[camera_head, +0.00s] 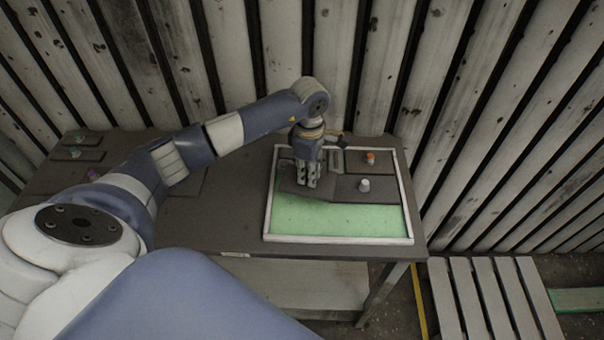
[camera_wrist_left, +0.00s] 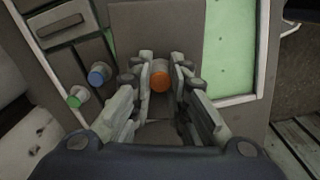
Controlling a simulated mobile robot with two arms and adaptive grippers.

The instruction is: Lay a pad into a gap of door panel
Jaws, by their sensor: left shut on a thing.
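The door panel is a white-framed rectangle (camera_head: 340,240) on the table, with a bare green area (camera_head: 335,217) along its front and dark grey pads behind. It also shows in the wrist view, with its green area (camera_wrist_left: 231,50) at right. My left gripper (camera_head: 307,185) points down over the panel's left half. In the wrist view my left gripper (camera_wrist_left: 160,80) is shut on the orange knob (camera_wrist_left: 160,76) of a dark grey pad (camera_wrist_left: 155,32). This pad (camera_head: 291,186) is partly hidden by the fingers in the head view; I cannot tell whether it touches the panel floor.
An orange-topped knob (camera_head: 370,157) and a whitish knob (camera_head: 364,185) stand on pads in the panel's right half. The wrist view shows a blue knob (camera_wrist_left: 99,75) and a green knob (camera_wrist_left: 77,98). More dark pads (camera_head: 82,154) lie at the table's left. A corrugated wall stands behind.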

